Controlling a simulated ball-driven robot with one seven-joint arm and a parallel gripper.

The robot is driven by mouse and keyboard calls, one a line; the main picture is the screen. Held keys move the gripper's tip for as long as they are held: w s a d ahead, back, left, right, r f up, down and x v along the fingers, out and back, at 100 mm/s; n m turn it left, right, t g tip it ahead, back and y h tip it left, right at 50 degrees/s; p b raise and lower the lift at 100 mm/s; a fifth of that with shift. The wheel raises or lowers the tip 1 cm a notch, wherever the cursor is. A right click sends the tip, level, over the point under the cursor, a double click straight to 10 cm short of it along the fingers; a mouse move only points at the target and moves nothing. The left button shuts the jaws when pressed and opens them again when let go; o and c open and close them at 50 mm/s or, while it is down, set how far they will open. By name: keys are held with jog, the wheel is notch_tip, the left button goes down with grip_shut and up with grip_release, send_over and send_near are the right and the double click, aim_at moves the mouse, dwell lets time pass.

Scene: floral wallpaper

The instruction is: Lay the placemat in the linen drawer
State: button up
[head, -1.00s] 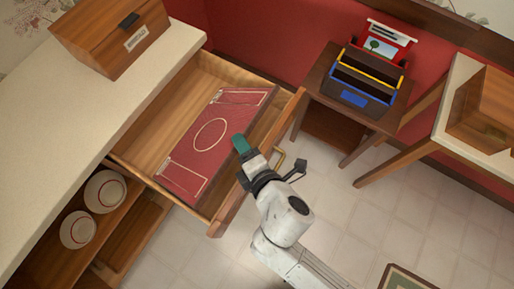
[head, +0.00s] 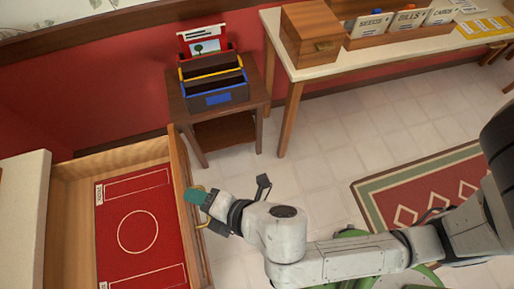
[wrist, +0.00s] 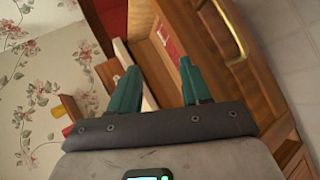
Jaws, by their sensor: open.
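The red placemat (head: 138,232), with pale lines and a circle, lies flat in the open wooden drawer (head: 72,195). Its near end is cut off by the head view's bottom edge. My gripper (head: 192,196), with green fingers, is at the drawer's front panel, beside the brass handle and right of the placemat. In the wrist view my gripper (wrist: 160,70) is open, with nothing between its fingers. A strip of red (wrist: 168,42) shows inside the drawer there, beyond the fingers.
A small dark table (head: 185,110) holds a file box (head: 215,98) behind the drawer. A patterned rug (head: 420,195) lies on the right. Tiled floor between is clear.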

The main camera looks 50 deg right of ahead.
jog(key=d+f+m+g+h, duration=0.4)
jog(key=d+m, duration=0.5)
jog(key=d, duration=0.2)
jog(key=s+d+f+m+g+y, duration=0.1)
jog(key=s+d+f+m+g, duration=0.3)
jog(key=s+d+m, duration=0.5)
jog(key=s+m+g, duration=0.2)
jog(key=shift+m+g, duration=0.3)
